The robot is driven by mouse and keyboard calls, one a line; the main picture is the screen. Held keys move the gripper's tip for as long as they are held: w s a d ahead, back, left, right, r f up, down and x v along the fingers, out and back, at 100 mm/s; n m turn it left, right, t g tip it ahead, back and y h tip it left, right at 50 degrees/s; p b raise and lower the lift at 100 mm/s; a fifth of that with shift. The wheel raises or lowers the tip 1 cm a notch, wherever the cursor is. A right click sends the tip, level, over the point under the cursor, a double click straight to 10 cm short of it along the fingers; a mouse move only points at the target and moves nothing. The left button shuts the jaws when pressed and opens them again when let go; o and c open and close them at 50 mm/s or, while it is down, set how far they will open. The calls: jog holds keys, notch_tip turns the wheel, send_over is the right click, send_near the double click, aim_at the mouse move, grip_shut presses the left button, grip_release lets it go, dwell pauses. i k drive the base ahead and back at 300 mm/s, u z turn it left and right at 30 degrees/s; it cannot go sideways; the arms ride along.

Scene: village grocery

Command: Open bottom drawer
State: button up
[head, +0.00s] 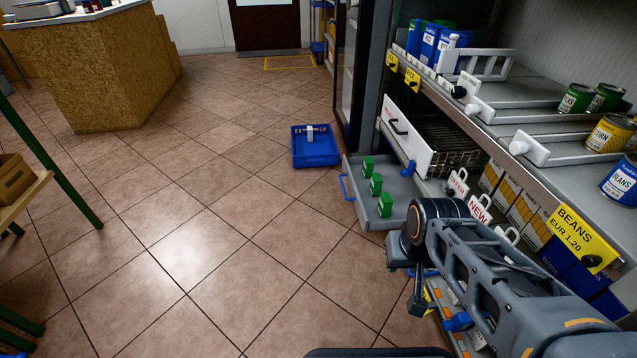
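A grey bottom drawer (352,170) sticks out from the foot of the shelf unit, in the head view. It has a blue handle (345,187) on its front, and several small green boxes (376,184) stand in it. A second blue handle (428,273) shows low down, partly hidden behind my wrist. My arm reaches in from the lower right, and its wrist is in front of the lower shelf, right of the pulled-out drawer. My gripper (418,301) points down near the shelf's foot; its fingers are too small and dark to tell their state.
Above the drawer is a white-fronted wire basket (408,135) with a black handle. A blue crate (315,147) stands on the floor ahead. Shelves with cans (577,98) rise at the right. A counter (100,65) is at the back left. The tiled floor between is clear.

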aim_at(401, 190)
jog(key=u, duration=0.7)
jog(key=i, duration=1.15)
jog(key=u, duration=0.4)
jog(key=i, duration=0.95)
jog(key=z, duration=0.2)
